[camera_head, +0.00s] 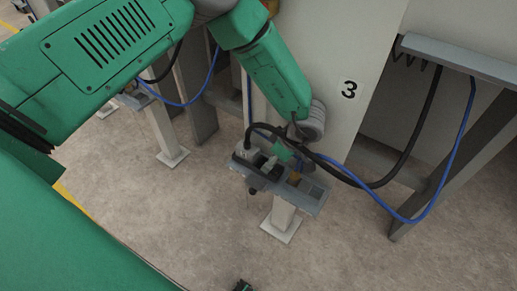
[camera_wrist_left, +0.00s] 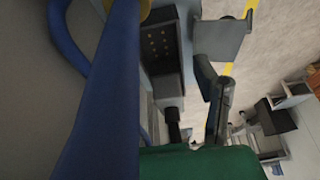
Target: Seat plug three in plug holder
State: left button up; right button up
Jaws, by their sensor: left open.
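The grey plug holder (camera_head: 308,196) is a flat bracket on a short pale post, below the panel marked 3. My left gripper (camera_head: 262,168) is open at this left end, partly hidden by the cables and my wrist. I cannot tell whether the plug is seated. My right gripper is not clearly visible.
The pale panel (camera_head: 352,60) with the 3 stands behind the holder. The cables loop from a grey beam (camera_head: 460,58) at the right. Another post (camera_head: 165,135) stands at the left. A blue cable (camera_wrist_left: 108,90) crosses the left wrist view closely. Floor in front is mostly clear.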

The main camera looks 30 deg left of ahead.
pick_arm(q)
jog(key=shift+s+d, duration=0.15)
jog(key=shift+d, duration=1.45)
jog(key=shift+a, duration=0.2)
jog(key=shift+s, duration=0.1)
